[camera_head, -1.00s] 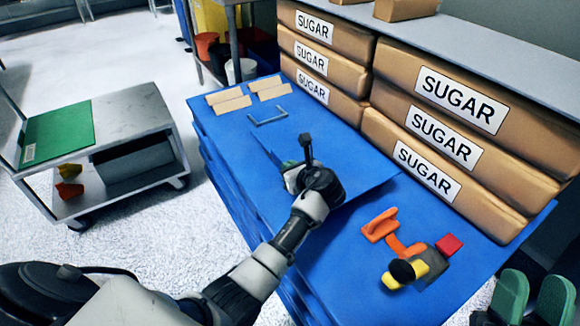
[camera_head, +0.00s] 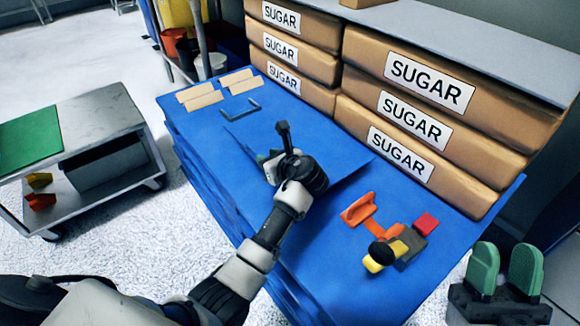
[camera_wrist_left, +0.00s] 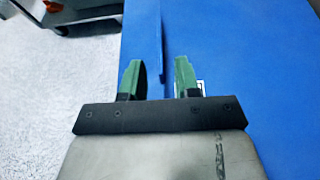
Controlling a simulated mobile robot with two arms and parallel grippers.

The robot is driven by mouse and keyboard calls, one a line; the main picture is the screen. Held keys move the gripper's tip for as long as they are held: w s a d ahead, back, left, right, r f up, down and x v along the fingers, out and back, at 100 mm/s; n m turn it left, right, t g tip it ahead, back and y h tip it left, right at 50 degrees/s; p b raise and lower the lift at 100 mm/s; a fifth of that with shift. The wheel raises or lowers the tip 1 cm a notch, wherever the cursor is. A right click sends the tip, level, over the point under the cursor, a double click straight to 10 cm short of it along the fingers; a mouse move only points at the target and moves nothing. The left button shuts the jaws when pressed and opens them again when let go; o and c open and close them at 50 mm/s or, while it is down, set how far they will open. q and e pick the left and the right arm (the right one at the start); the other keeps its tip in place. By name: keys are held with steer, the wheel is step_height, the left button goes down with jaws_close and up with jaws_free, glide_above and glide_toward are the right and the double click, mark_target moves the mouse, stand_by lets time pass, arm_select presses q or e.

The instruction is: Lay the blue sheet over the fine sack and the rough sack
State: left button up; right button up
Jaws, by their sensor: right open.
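The blue sheet (camera_head: 338,178) shows as a thin flat panel over the blue bench, with its far edge slanting across the bench middle. My left gripper (camera_head: 268,160) is at this sheet, partly hidden by its own wrist. In the left wrist view its two green fingers (camera_wrist_left: 158,80) stand apart, with a gap between them. A thin blue edge, apparently the sheet's (camera_wrist_left: 158,45), runs toward that gap. My right gripper (camera_head: 505,268) is open and empty at the lower right, off the bench. I cannot tell which things are the fine sack and the rough sack.
Brown SUGAR packs (camera_head: 430,130) are stacked along the bench's back. Tan blocks (camera_head: 218,88) and a dark U-shaped handle (camera_head: 240,108) lie at the far left end. Orange, yellow and red parts (camera_head: 390,235) lie at the right. A grey cart (camera_head: 100,110) stands left.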

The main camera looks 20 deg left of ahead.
arm_select(q)
steer(key=p+v, duration=0.3)
steer(key=v, duration=0.7)
steer(key=s+d+f+n+t+h, duration=0.25)
steer(key=s+n+t+h, duration=0.3)
steer(key=n+h, duration=0.3)
steer(key=s+d+r+n+t+h, duration=0.2)
steer(key=s+r+n+t+h, duration=0.3)
steer(key=s+r+n, duration=0.5)
steer(key=s+n+h, duration=0.1)
steer(key=n+h, duration=0.1)
steer(key=n, duration=0.1)
steer(key=shift+r, duration=0.2)
arm_select(e)
steer(key=w+f+g+h, duration=0.3)
steer(key=w+f+g, duration=0.1)
steer(key=f+g, duration=0.5)
steer(key=shift+w+d+f+g+h, duration=0.15)
steer(key=shift+d+f+g+h, duration=0.15)
steer(key=shift+d+h, duration=0.1)
